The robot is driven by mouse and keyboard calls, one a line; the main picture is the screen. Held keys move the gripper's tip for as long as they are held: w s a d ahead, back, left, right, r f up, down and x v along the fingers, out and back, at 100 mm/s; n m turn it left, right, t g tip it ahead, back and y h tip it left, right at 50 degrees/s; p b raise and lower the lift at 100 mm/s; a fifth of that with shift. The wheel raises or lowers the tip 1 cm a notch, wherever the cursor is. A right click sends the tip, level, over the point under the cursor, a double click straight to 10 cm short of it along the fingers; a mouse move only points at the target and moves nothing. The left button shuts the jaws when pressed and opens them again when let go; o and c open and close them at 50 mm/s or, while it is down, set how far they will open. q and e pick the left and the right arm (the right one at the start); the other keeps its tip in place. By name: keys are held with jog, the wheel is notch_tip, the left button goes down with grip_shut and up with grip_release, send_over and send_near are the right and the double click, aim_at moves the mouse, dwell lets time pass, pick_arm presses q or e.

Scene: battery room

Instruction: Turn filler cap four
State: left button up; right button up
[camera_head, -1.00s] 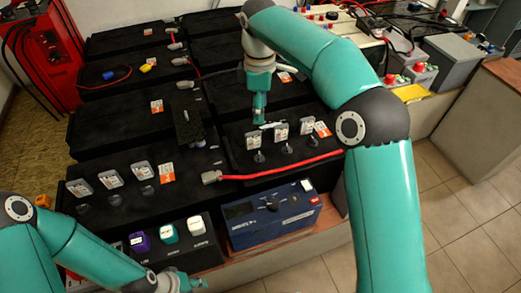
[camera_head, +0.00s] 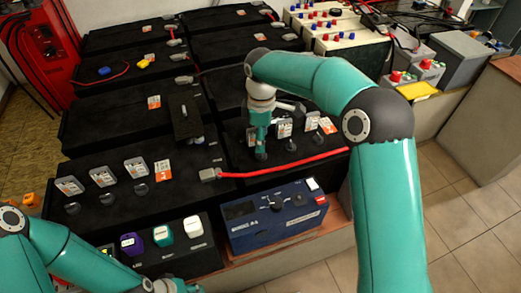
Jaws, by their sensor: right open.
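Two black batteries at the front bear dark round filler caps with pale tags behind them. The left one has a row of three caps, the middle one (camera_head: 107,199) among them. On the right battery, a cap (camera_head: 287,149) shows beside my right gripper, with its tag (camera_head: 284,128) behind it. My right gripper (camera_head: 262,153) is open and points down over the leftmost cap place of that battery. It hides that cap, so I cannot tell whether they touch. The tag numbers are too small to read. My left gripper (camera_head: 184,287) is low at the bottom edge, partly out of view.
A red cable (camera_head: 280,168) runs across the right battery's front, close to my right gripper. A blue box (camera_head: 268,213) stands in front on a ledge. Purple, teal and white containers, such as the white one (camera_head: 194,226), stand left of it. More batteries lie behind.

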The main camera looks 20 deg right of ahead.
notch_tip(320, 180, down, 5)
jog(key=shift+f, duration=0.1)
dwell(0.3)
grip_shut()
